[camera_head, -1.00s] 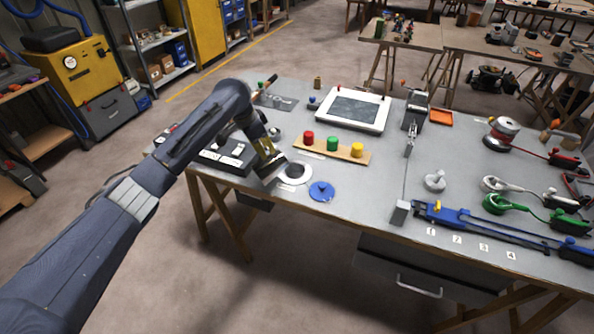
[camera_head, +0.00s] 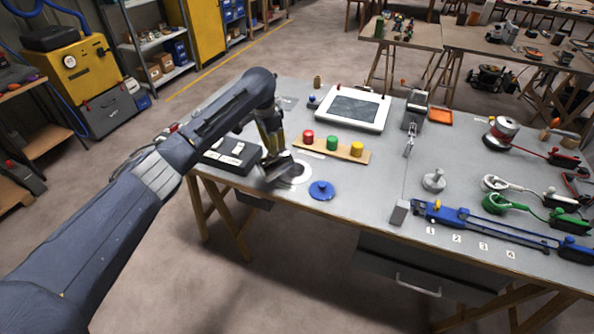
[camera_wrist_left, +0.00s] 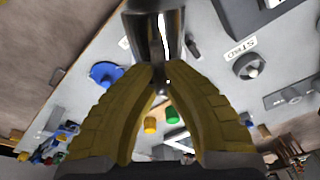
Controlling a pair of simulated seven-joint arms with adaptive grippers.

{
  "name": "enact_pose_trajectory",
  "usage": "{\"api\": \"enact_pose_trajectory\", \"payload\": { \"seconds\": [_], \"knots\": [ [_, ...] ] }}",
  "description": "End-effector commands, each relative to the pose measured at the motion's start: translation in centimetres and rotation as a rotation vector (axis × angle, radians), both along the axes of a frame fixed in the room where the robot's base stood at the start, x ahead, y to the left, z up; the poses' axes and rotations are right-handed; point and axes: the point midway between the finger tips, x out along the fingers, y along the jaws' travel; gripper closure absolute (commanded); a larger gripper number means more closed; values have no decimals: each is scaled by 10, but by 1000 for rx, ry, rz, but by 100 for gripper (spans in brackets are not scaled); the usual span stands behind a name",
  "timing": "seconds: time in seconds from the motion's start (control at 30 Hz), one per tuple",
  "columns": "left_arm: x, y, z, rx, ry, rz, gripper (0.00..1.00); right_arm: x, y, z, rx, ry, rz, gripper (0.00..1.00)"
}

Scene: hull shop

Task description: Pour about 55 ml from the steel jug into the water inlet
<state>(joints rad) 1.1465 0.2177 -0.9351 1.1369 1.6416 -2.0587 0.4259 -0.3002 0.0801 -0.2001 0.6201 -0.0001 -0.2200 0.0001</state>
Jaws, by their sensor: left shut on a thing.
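My left gripper (camera_head: 273,148) is shut on the steel jug (camera_head: 277,170), which shows tilted and partly hidden in the head view. In the left wrist view the yellow fingers (camera_wrist_left: 160,80) close on the shiny jug (camera_wrist_left: 152,32). The water inlet appears to be the white ring (camera_head: 301,175) at the table's front edge. The jug overlaps its left side and hides its middle, and I cannot tell the height between them. No stream of water is visible. My right gripper is not in view.
A blue round cap (camera_head: 321,190) lies right of the ring. A dark box (camera_head: 232,156) sits to the left. A white-framed panel (camera_head: 353,108) is farther back.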

Motion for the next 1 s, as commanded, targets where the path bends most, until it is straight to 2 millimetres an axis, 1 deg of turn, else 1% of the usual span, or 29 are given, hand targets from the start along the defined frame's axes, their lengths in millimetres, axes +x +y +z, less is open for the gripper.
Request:
{"api": "enact_pose_trajectory", "payload": {
  "seconds": [1.0],
  "knots": [
    [-1,6,3,42,24,6,100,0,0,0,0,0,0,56]
  ]
}}
